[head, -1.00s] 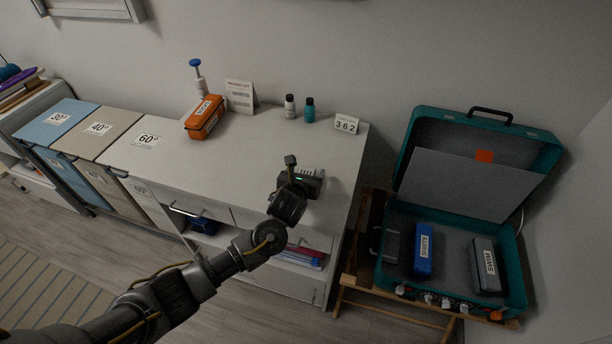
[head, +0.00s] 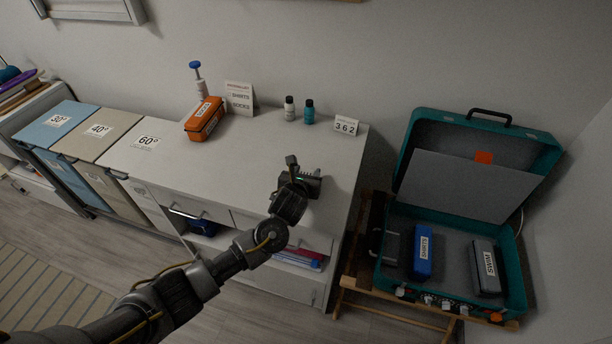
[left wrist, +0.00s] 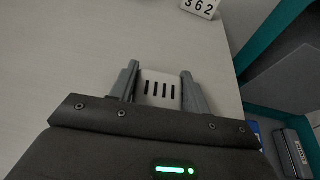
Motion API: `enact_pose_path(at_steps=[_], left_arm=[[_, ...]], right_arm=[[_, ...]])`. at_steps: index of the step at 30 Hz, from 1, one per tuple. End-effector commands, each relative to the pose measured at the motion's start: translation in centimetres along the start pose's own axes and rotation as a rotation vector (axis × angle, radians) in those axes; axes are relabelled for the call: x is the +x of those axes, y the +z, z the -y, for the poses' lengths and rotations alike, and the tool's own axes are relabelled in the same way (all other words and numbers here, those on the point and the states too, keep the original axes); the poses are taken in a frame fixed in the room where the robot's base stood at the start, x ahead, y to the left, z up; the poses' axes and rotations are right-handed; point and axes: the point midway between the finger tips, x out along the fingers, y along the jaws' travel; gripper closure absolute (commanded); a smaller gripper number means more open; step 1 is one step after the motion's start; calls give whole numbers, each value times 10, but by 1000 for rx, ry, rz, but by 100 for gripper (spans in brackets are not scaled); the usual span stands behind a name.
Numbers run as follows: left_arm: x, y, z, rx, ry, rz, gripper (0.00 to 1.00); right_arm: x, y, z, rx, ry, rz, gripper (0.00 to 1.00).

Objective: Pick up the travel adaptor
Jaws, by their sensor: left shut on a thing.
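The travel adaptor (left wrist: 159,90) is a white block with several dark slots. In the left wrist view it sits between the two grey fingers of my left gripper (left wrist: 160,88), which are shut on it. In the head view my left gripper (head: 310,176) is over the right part of the white counter (head: 250,160), and the adaptor is mostly hidden by it. I cannot tell whether the adaptor touches the counter. My right gripper is not in view.
An open teal suitcase (head: 408,180) stands on a wooden rack at the right, holding a blue pouch (head: 422,252) and a grey pouch (head: 486,268). An orange case (head: 205,119), two small bottles and a 362 block (head: 346,126) stand along the counter's back.

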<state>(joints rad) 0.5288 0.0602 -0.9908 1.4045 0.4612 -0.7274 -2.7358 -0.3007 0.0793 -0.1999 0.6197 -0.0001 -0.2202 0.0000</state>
Motion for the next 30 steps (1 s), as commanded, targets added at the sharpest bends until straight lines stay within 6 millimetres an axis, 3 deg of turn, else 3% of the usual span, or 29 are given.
enact_pose_path(at_steps=[5,10,17,20,24,30], left_arm=[[-3,9,0,0,0,3,76],[-14,33,0,1,-1,5,76],[-83,68,-3,1,-5,8,76],[-109,68,-4,3,-5,1,76],[-140,75,-5,6,-4,-1,76],[-164,74,-7,2,-1,-2,76]], right_arm=[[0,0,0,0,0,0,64],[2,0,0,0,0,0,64],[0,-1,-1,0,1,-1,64],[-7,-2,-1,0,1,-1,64],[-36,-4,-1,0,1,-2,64],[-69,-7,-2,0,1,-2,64]])
